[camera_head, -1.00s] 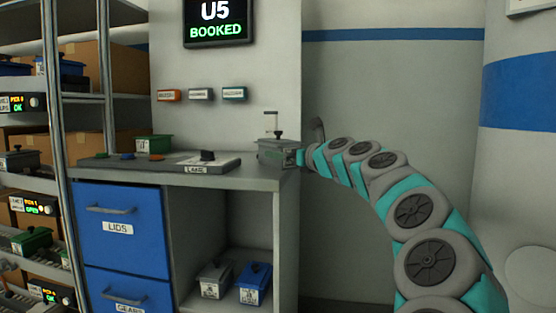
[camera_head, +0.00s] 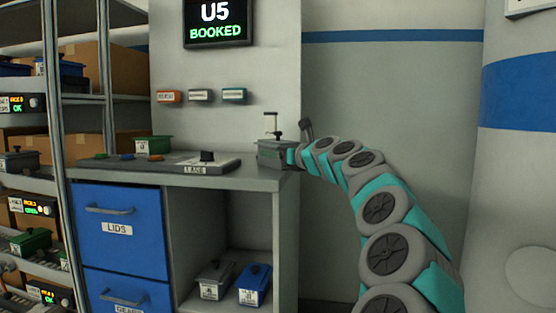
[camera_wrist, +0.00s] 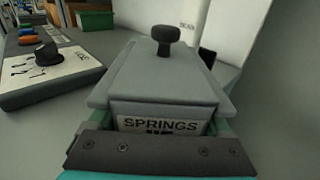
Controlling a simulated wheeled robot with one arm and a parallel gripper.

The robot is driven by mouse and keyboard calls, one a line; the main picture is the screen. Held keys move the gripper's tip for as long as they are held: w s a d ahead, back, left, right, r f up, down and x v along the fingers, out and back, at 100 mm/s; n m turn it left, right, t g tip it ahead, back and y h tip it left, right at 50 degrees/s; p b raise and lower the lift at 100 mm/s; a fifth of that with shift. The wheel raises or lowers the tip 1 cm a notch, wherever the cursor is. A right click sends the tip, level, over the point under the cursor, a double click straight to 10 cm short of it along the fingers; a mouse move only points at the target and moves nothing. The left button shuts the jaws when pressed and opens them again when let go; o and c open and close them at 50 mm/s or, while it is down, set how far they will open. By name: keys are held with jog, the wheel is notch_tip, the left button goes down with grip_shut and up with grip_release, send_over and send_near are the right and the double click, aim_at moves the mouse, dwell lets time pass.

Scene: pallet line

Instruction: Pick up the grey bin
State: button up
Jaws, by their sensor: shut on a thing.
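The grey bin (camera_head: 275,154) is at the right end of the counter, with a grey lid and a dark knob on top. In the wrist view the grey bin (camera_wrist: 160,80) fills the middle, upright, with a SPRINGS label on its near side. My gripper (camera_head: 292,156) is at the bin's right side and shut on it. In the wrist view the dark bar of my gripper (camera_wrist: 160,155) lies across the bin's near side, below the label. I cannot tell whether the bin's base touches the counter.
The counter (camera_head: 240,182) also holds a green bin (camera_head: 153,146) and a LANE panel with a dark knob (camera_head: 190,163). Another grey bin (camera_head: 213,280) and a blue bin (camera_head: 254,284) stand on the shelf below. A loaded rack (camera_head: 60,190) is at left. A wall (camera_head: 400,100) stands behind.

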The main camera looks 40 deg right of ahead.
grip_shut()
dwell(0.6)
